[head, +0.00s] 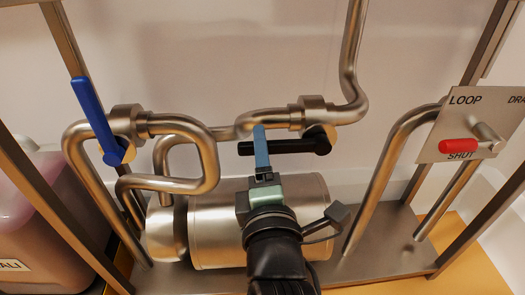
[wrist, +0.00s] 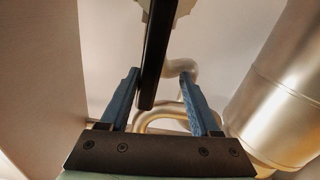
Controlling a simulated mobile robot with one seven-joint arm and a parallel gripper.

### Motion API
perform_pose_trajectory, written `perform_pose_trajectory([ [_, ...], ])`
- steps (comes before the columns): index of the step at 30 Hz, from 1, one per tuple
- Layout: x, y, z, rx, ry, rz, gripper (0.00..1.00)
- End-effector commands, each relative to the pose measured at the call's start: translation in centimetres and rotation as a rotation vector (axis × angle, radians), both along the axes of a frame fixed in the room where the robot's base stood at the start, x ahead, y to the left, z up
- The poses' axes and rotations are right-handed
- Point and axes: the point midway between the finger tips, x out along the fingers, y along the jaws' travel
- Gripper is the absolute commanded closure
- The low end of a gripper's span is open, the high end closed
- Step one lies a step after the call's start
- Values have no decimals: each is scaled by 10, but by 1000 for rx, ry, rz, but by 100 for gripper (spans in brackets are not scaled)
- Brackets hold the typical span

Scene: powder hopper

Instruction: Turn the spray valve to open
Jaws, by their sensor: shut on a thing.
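A valve with a black lever handle (head: 290,147) sits on the steel pipe at the middle of the head view. The handle lies about level, across the picture. No label for the spray valve can be read. My gripper (head: 260,130) reaches up from below, its blue fingers at the handle's left part. In the wrist view the black handle (wrist: 155,50) passes between the two fingers of my gripper (wrist: 158,74), which is shut on it. A gap shows beside the right finger there; the exact contact is hard to see.
A blue lever (head: 94,112) stands on a valve at the left. A red handle (head: 458,146) is on a plate (head: 440,125) marked LOOP and SHUT at the right. A steel cylinder (head: 215,230) lies below the pipes. Frame posts and bent pipes crowd both sides.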

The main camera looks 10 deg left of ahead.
Motion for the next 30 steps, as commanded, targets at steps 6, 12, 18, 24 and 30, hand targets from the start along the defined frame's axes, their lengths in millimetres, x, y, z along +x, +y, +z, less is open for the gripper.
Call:
perform_pose_trajectory([
  [6,0,2,-1,0,4,4,43],
  [12,0,2,0,1,2,4,43],
  [18,-11,-2,1,1,3,4,43],
  [24,-38,-11,1,1,6,1,43],
  [30,-69,-21,1,1,5,1,43],
])
